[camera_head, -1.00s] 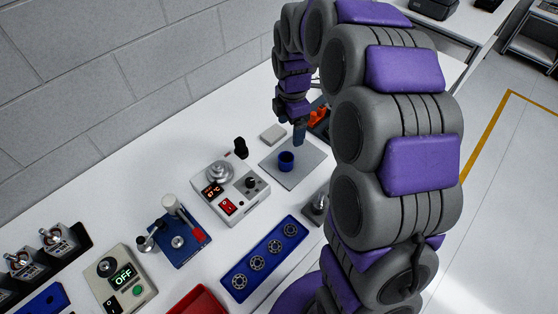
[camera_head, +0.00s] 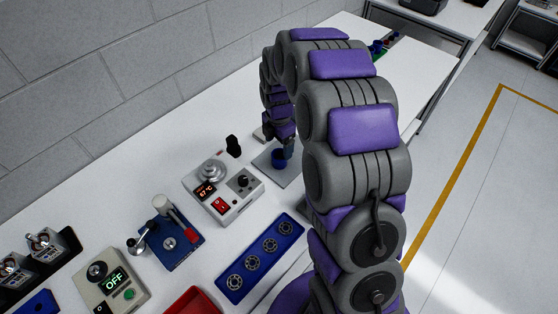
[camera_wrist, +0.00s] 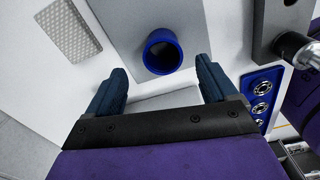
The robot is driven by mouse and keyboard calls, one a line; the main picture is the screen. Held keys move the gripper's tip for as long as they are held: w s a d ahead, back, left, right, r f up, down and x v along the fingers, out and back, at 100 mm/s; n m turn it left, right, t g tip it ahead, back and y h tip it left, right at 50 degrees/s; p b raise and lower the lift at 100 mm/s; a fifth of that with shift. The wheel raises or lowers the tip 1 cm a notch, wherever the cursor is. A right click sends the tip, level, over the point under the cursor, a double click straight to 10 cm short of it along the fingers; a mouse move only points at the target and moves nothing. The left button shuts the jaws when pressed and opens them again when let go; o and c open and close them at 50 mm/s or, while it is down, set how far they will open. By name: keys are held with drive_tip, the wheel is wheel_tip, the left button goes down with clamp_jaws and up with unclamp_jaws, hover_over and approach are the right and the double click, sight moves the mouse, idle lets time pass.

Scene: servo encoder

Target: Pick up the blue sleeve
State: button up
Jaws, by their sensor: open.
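The blue sleeve (camera_wrist: 162,52) is a short hollow cylinder standing on a grey plate (camera_wrist: 200,20). In the wrist view it shows just beyond the gap between my fingertips. My gripper (camera_wrist: 160,84) is open and empty, with one dark blue finger on each side below the sleeve. In the head view the sleeve (camera_head: 278,158) stands on the plate beside my gripper (camera_head: 289,146). My arm hides part of the plate there, and the exact distance from fingers to sleeve is hard to tell.
A heater-like device with a red display (camera_head: 222,190) stands left of the plate. A blue tray with several bearings (camera_head: 262,257) lies in front. A blue press fixture (camera_head: 176,243) and a grey box reading OFF (camera_head: 112,284) are farther left. A light textured block (camera_wrist: 68,33) lies beside the plate.

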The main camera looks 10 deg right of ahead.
sight(278, 156)
drive_tip(key=shift+s+a+f+b, duration=0.15)
drive_tip(key=shift+f+b, duration=0.3)
drive_tip(key=shift+f, duration=1.15)
drive_tip(key=shift+s+f+b, duration=0.1)
drive_tip(key=shift+f+b, duration=0.35)
drive_tip(key=shift+f, duration=1.1)
drive_tip(key=shift+r, duration=0.1)
drive_tip(key=shift+c, duration=0.3)
drive_tip(key=c, duration=1)
drive_tip(key=shift+r, duration=0.1)
